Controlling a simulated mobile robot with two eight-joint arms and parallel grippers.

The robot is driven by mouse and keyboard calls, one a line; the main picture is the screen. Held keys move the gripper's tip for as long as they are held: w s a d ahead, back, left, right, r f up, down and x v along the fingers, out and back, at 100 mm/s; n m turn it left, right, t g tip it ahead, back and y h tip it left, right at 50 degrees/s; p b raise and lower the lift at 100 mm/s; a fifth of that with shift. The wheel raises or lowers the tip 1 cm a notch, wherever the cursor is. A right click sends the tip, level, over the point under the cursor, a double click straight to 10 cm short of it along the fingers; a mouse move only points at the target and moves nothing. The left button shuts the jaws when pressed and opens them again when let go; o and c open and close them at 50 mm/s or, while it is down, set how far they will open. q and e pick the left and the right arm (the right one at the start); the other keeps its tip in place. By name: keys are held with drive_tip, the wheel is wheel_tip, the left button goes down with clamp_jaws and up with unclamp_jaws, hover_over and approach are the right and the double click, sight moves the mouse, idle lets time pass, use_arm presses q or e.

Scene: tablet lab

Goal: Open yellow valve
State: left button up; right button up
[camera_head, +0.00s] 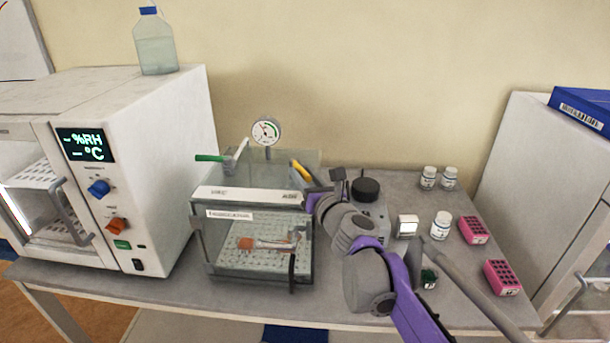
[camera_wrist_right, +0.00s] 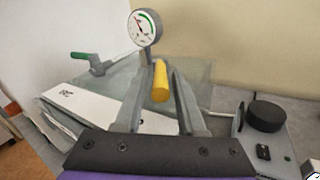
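The yellow valve handle (camera_head: 300,170) is on the right side of the top of the clear vacuum chamber (camera_head: 250,262), behind its white label strip. My right gripper (camera_head: 312,184) is at this handle, and its own arm hides part of it. In the right wrist view, the yellow handle (camera_wrist_right: 160,82) stands between the two grey fingers of the right gripper (camera_wrist_right: 162,76). The fingers are apart, with a gap on the left; the handle looks close to the right finger, and contact cannot be told. My left gripper is not in view.
A round pressure gauge (camera_head: 266,131) and a green valve handle (camera_head: 210,158) stand on the chamber. A white oven (camera_head: 175,170) is at left. A device with a black knob (camera_head: 366,189), white bottles (camera_head: 441,225) and pink racks (camera_head: 473,230) stand at right.

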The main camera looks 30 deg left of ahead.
drive_tip(key=shift+o, duration=0.6)
drive_tip(key=b+v, duration=0.1)
drive_tip(key=v, duration=1)
drive_tip(key=shift+b, duration=0.3)
drive_tip(key=shift+a, duration=0.15)
